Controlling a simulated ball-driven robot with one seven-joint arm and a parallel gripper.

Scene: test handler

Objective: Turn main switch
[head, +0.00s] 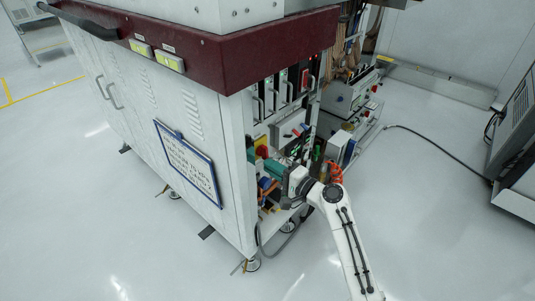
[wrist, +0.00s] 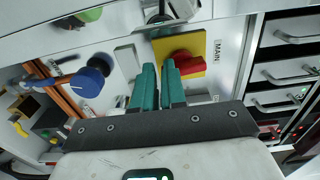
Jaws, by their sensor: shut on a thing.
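The main switch is a red knob on a yellow plate (wrist: 197,47), beside a "MAIN" label, in the wrist view. The red knob (wrist: 184,64) shows at the right of the fingertips. In the head view the red knob (head: 262,151) shows at the cabinet's open end, just above my gripper (head: 272,166). The exact contact is partly hidden by the fingers.
A blue knob (wrist: 90,81) on the same panel stands left of the fingers. Drawers with metal handles (wrist: 296,77) are at the right. The cabinet's side wall (head: 170,120) is left of my arm. The floor (head: 440,220) at the right is mostly clear.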

